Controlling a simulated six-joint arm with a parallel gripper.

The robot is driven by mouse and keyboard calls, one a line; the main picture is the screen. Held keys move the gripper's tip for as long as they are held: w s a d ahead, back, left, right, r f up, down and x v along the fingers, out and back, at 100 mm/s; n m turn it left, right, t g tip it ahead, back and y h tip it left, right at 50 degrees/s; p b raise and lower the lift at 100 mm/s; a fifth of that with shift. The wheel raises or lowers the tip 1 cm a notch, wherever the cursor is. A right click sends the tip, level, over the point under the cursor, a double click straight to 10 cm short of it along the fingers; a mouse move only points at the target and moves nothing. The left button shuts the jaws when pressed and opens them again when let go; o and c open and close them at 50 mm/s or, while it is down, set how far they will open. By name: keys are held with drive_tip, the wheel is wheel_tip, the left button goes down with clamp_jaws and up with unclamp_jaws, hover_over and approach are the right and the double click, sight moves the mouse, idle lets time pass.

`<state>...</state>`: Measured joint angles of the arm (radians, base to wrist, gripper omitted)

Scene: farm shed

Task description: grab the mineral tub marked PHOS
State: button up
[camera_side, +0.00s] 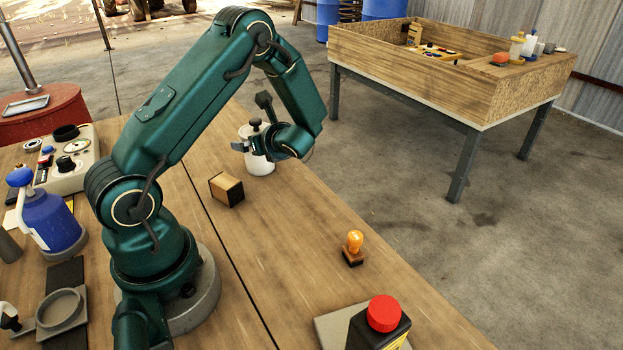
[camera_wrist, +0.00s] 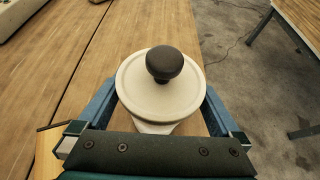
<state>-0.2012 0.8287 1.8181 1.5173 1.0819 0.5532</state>
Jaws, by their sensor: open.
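A white tub (camera_side: 259,163) with a black knob stands upright on the wooden bench in the side view. In the wrist view its round off-white lid (camera_wrist: 135,92) and dark knob fill the middle. No PHOS marking is readable in either view. My gripper (camera_wrist: 160,95) is open, with one blue finger on each side of the tub. I cannot tell whether either finger touches it. In the side view my gripper (camera_side: 262,146) is at the tub's upper part, and partly hides it.
A wooden block (camera_side: 227,188) lies close to the tub, on the near side. An orange-handled stamp (camera_side: 354,247) and a red push button (camera_side: 384,313) are farther right on the bench. The bench (camera_side: 290,235) is clear between the block and the stamp.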

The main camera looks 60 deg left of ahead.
drive_tip(key=shift+x, duration=0.9)
clamp_jaws()
drive_tip(key=shift+r, duration=0.2)
